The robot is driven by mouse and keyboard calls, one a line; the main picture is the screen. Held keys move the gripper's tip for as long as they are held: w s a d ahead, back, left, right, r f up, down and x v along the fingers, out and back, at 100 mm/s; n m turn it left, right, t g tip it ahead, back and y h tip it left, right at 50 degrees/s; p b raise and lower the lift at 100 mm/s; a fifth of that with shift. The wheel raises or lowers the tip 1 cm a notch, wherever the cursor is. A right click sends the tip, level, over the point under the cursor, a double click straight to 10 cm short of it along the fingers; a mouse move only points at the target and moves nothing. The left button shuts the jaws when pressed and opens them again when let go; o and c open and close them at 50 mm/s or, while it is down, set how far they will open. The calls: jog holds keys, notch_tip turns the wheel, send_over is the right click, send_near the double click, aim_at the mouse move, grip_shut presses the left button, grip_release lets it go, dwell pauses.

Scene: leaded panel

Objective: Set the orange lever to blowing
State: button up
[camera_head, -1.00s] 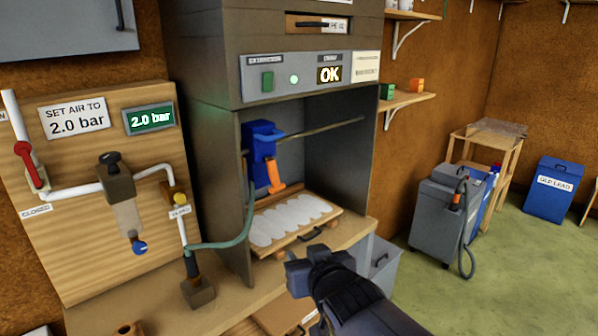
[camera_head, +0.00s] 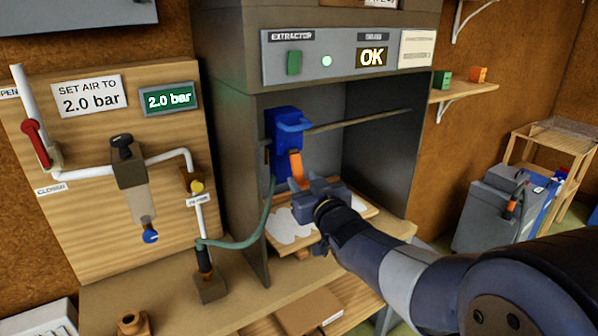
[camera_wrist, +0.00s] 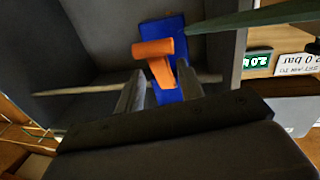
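The orange lever (camera_head: 296,167) hangs down from a blue device (camera_head: 284,136) inside the grey cabinet, tilted slightly to the right. In the wrist view the lever (camera_wrist: 153,48) shows a wide orange end and a stem in front of the blue body (camera_wrist: 172,32). My gripper (camera_head: 312,188) is in the cabinet opening, at the lever's lower end. In the wrist view my gripper (camera_wrist: 161,76) is open, with one finger on each side of the lever's stem. A gap shows around the stem; whether either finger touches it I cannot tell.
A thin rod (camera_head: 355,121) runs right from the blue device. A tray with white pieces (camera_head: 290,226) lies below my gripper. A green hose (camera_head: 240,243) hangs at the left.

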aim_at(300, 177)
jog(key=shift+p+x, duration=0.45)
jog(key=shift+x, duration=1.65)
jog(key=shift+s, duration=0.1)
jog(key=shift+c, duration=0.4)
grip_shut()
